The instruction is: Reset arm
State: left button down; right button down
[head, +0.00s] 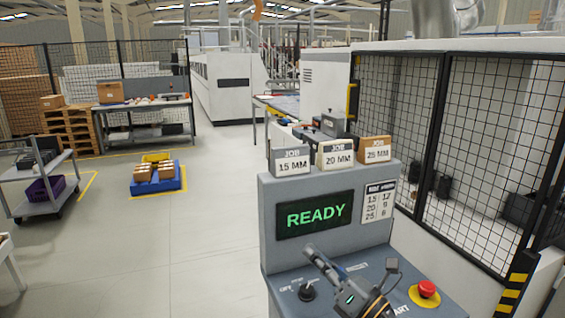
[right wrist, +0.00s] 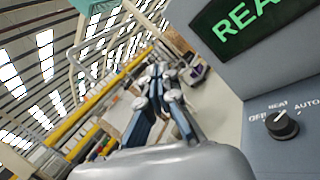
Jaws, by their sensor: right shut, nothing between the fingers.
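My right gripper (head: 314,254) is over the sloped top of the grey control console (head: 275,225), reaching in from the lower right. Its fingers are shut and empty, close to the knob side of the panel. In the right wrist view the shut fingers (right wrist: 160,78) point away from the panel, with the console at the right. The screen (head: 314,214) reads READY in green. The black selector knob (head: 306,292) sits left of the gripper, and it also shows in the right wrist view (right wrist: 282,124). My left gripper is not in view.
A red button (head: 427,288) on a yellow base is at the console's right. Job blocks marked 15, 20 and 25 MM (head: 337,154) stand on top. A mesh fence (head: 480,140) closes off the right. The floor (head: 215,240) at left is clear near a blue pallet (head: 157,184).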

jog(key=s+d+f+m+t+h, duration=0.2)
jog(key=d+m+h, duration=0.45)
jog(key=m, duration=0.35)
jog(key=s+d+f+m+t+h, duration=0.1)
jog(key=d+f+m+t+h, duration=0.2)
jog(key=d+m+h, duration=0.5)
jog(key=s+d+f+m+g+h, duration=0.25)
jog(key=s+f+m+g, duration=0.25)
jog(key=f+m, duration=0.45)
jog(key=s+a+f+m+g+y, duration=0.2)
jog(key=s+f+m+g, duration=0.2)
jog(key=s+f+g, duration=0.55)
jog(key=s+a+f+m+g+y, duration=0.1)
jog(key=s+f+m+g, duration=0.35)
jog(key=s, duration=1.05)
notch_tip(320, 180, down, 28)
jog(key=s+b, duration=0.2)
jog(key=s+d+f+b, duration=0.2)
jog(key=s+f, duration=1.4)
jog(key=f, duration=0.2)
jog(key=shift+s+d+f+g, duration=0.25)
jog(key=shift+d+f+g, duration=0.1)
jog(key=shift+g, duration=0.05)
